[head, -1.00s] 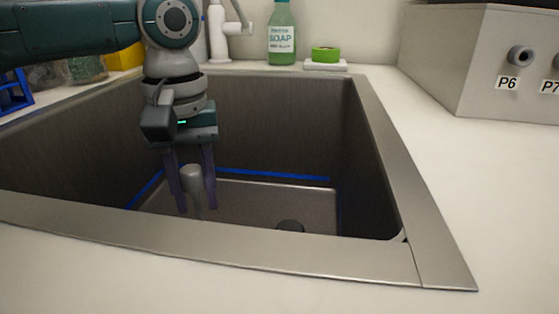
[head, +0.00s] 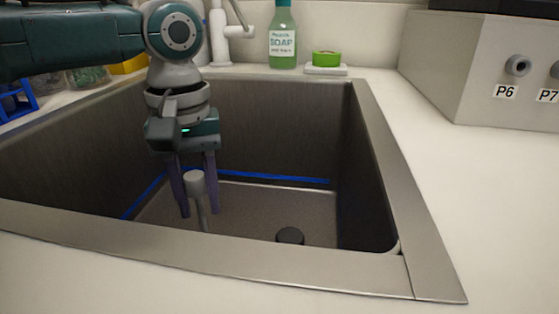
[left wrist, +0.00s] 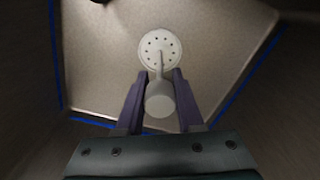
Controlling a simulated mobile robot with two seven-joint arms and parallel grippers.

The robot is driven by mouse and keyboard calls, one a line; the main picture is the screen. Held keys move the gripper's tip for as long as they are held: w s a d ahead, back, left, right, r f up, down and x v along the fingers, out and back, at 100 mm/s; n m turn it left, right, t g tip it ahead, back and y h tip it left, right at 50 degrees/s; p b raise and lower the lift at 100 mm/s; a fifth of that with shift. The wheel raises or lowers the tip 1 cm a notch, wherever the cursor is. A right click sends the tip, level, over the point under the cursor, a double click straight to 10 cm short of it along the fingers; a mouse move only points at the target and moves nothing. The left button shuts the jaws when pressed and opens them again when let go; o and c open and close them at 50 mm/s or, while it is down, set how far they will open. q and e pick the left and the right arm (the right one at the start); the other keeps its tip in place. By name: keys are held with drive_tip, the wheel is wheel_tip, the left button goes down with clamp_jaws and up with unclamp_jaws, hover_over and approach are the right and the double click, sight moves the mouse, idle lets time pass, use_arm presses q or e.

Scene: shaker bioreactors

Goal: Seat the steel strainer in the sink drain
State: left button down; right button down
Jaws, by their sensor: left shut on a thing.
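My left gripper (head: 198,205) is inside the sink (head: 345,110), left of the middle, with its purple fingers pointing down. It is shut on the strainer's upright grey post, whose round knob (head: 194,182) shows between the fingers. In the left wrist view, the steel strainer (left wrist: 160,48) is a pale round disc with small holes, beyond the fingertips (left wrist: 160,80). In the head view its disc is hidden behind the sink's front rim. The drain (head: 290,235) is a dark round spot on the sink floor, right of the gripper. My right gripper is out of view.
The metal sink rim (head: 385,170) surrounds the deep basin. Blue tape (head: 270,177) runs along the basin's lower edge. Behind stand a white faucet (head: 220,40), a soap bottle (head: 283,38) and a green sponge (head: 326,58).

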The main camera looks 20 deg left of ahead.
use_arm(q)
drive_tip(key=shift+f, duration=0.55)
idle(0.4)
drive_tip(key=shift+f, duration=0.6)
idle(0.8)
drive_tip(key=shift+c, duration=2.3)
unclamp_jaws()
drive_tip(key=shift+r, duration=0.1)
wheel_tip(320, 180, up, 10)
drive_tip(key=p, duration=0.3)
drive_tip(key=shift+p, duration=0.3)
